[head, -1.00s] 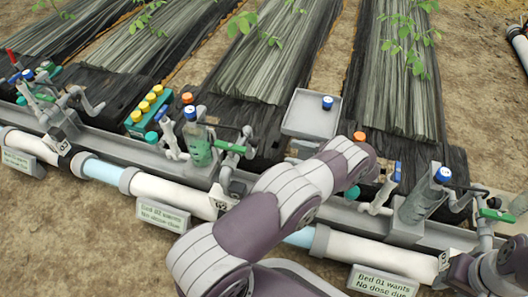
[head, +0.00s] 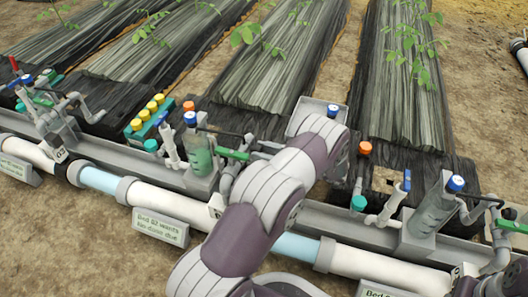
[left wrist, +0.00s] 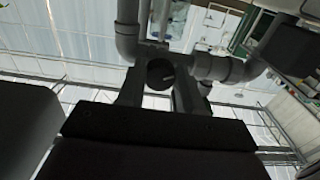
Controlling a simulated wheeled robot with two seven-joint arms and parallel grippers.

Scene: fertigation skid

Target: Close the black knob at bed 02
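The black knob (left wrist: 160,74), with a pale mark on its face, shows in the left wrist view in front of grey pipe fittings. My left gripper (left wrist: 158,86) has its two dark fingers apart, one on each side of the knob. I see no clear grip on it. In the head view my left arm reaches over the bed 02 pipework, beside the green handle (head: 232,154), and hides most of the gripper and knob. The bed 02 sign (head: 160,226) reads "No dose due". My right gripper is out of view.
A grey bottle with a blue cap (head: 197,155) and a rack of yellow-capped vials (head: 148,117) stand left of my arm. Bed 01's bottle (head: 435,208) and pipework stand to the right. White pipe (head: 165,198) runs along the front.

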